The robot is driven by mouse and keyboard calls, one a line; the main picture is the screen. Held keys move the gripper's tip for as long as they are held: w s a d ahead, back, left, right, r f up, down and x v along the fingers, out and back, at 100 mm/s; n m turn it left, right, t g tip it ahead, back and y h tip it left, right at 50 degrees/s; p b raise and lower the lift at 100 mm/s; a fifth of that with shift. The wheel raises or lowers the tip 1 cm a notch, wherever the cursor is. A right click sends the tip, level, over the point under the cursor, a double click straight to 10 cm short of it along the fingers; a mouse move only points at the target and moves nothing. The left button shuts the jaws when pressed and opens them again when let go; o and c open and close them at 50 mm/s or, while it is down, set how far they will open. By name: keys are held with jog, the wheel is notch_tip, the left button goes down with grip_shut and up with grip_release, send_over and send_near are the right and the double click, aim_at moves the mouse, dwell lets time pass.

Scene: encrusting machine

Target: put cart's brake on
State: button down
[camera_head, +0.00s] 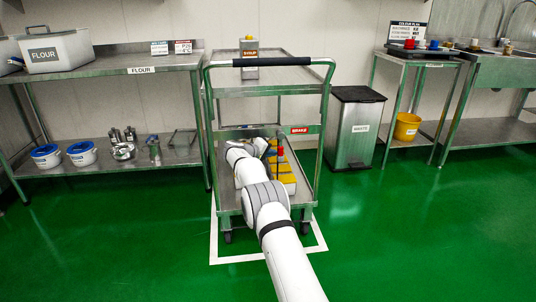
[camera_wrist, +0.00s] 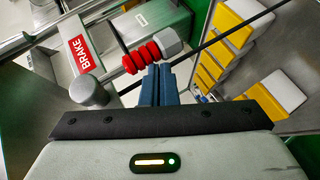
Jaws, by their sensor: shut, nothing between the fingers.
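The metal cart (camera_head: 264,90) stands on the green floor inside a white outline. A red BRAKE label (camera_head: 303,130) is on its lower right part; the label also shows in the wrist view (camera_wrist: 76,53). The red grip also shows in the head view (camera_head: 280,147), above the lower shelf. My gripper (camera_wrist: 160,72) is shut and empty, its blue fingertips right at the red grip. I cannot tell whether they touch. My arm hides part of the lower shelf.
Yellow and white blocks (camera_wrist: 235,25) lie on the cart's lower shelf, close to my gripper. A waste bin (camera_head: 354,127) is close on the right, and a flour table (camera_head: 140,70) on the left. The front floor is clear.

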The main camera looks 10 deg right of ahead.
jog(key=shift+d+f, duration=0.2)
jog(key=shift+f, duration=0.05)
jog(key=s+a+p, duration=0.3)
jog(key=a+p, duration=0.1)
jog(key=a, duration=0.9)
jog(key=shift+s+r, duration=0.2)
jog(key=shift+s, duration=0.15)
